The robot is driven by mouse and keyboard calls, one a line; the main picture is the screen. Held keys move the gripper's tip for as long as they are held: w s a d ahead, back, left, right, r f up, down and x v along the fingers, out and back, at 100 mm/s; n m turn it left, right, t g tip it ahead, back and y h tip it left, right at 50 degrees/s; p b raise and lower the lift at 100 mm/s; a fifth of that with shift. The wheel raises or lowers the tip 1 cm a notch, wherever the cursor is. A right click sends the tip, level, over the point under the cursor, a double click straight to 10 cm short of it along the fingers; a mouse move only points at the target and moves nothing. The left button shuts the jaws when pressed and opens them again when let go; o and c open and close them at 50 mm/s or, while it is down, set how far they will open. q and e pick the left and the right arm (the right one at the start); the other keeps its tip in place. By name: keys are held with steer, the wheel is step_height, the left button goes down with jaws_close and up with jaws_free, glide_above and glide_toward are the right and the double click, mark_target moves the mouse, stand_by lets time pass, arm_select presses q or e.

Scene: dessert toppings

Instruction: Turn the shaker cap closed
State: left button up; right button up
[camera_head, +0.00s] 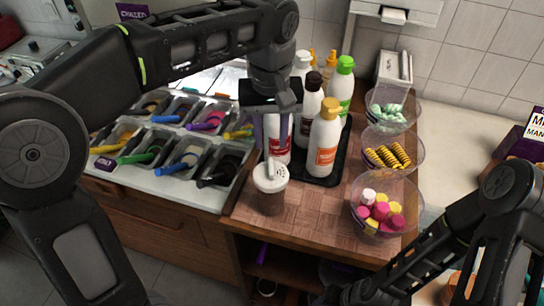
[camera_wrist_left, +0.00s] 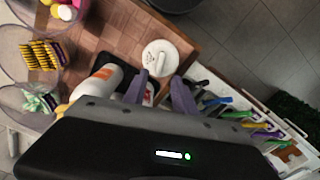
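The shaker (camera_head: 271,203) stands upright near the front left of the wooden counter. It has a clear, dark-looking body and a white cap (camera_head: 270,176) with small holes on one side and a raised white tab. The cap also shows from above in the left wrist view (camera_wrist_left: 160,58), just beyond the fingertips. My left gripper (camera_head: 276,146) points down above and behind the shaker in the head view. Its two purple fingers (camera_wrist_left: 158,84) are apart with nothing held between them. My right arm comes in at the lower right; its fingers do not show.
Several sauce bottles (camera_head: 325,138) stand on a black tray (camera_head: 333,177) right behind the shaker. Clear bowls of toppings (camera_head: 388,222) line the counter's right side. Topping bins with coloured handles (camera_head: 183,158) are on the left. The counter's front is clear.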

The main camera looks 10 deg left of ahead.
mark_target(271, 165)
arm_select(q)
steer(key=shift+s+f+b, duration=0.1)
steer(key=shift+f+b, duration=0.25)
steer(key=shift+b, duration=0.05)
step_height(271, 165, down, 5)
steer(key=b, duration=0.4)
steer(key=shift+r, duration=0.15)
steer(key=shift+f, duration=0.25)
steer(key=shift+f+p, duration=0.3)
steer(key=shift+f, duration=0.65)
steer(key=shift+c, duration=0.2)
jaws_close()
